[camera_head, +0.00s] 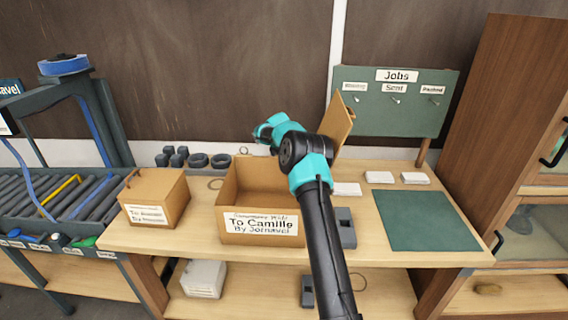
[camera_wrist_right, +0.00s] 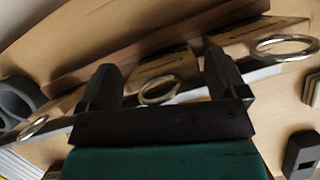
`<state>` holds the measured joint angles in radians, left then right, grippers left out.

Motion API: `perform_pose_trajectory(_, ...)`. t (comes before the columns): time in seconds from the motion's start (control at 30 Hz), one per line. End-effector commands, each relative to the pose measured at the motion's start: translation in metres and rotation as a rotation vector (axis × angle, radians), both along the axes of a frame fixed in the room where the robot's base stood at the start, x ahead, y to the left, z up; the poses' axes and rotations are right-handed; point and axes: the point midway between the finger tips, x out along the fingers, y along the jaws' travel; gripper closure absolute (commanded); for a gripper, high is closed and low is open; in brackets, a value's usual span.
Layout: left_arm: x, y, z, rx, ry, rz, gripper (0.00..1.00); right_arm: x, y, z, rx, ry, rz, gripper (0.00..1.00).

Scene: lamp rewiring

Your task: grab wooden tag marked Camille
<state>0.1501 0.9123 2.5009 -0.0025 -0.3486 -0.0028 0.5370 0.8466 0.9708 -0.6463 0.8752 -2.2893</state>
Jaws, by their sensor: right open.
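In the right wrist view, several wooden tags with metal rings sit in a row. The middle tag (camera_wrist_right: 172,62) and its ring (camera_wrist_right: 158,91) lie between the fingers of my right gripper (camera_wrist_right: 163,68), which is open. I cannot tell whether the fingers touch it. Another tag (camera_wrist_right: 258,33) with a larger-looking ring (camera_wrist_right: 284,46) is to the right, and a third ring (camera_wrist_right: 33,128) is to the left. No name on the tags is readable, so I cannot tell which is Camille. In the head view my right arm hides the gripper's surroundings. My left gripper is out of view.
An open carton (camera_head: 262,240) labelled To Camille stands on the workbench (camera_head: 375,258), with a closed box (camera_head: 156,197) to its left. A green Jobs board (camera_head: 393,112) stands behind. A bare green mat (camera_head: 428,220) lies at right, and a roller conveyor (camera_head: 80,205) is at left.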

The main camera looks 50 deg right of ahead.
Motion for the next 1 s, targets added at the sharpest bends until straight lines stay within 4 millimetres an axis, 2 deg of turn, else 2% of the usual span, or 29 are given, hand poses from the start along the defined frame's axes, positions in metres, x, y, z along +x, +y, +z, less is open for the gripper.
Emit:
perform_pose_trajectory(0.1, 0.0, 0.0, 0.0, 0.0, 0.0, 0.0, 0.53, 0.0, 0.0, 0.0, 0.0, 0.0, 0.0, 0.09)
perform_pose_trajectory(0.47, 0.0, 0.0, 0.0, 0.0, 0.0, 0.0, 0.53, 0.0, 0.0, 0.001, -0.001, 0.0, 0.0, 0.43)
perform_pose_trajectory(0.77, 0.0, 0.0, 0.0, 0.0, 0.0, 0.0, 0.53, 0.0, 0.0, 0.004, -0.001, -0.002, 0.0, 0.43)
perform_pose_trajectory(0.87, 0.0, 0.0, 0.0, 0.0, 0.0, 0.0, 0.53, 0.0, 0.0, 0.012, -0.001, -0.002, 0.0, 0.43)
perform_pose_trajectory(1.0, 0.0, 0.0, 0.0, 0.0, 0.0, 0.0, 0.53, 0.001, 0.0, 0.032, -0.003, -0.003, 0.001, 0.43)
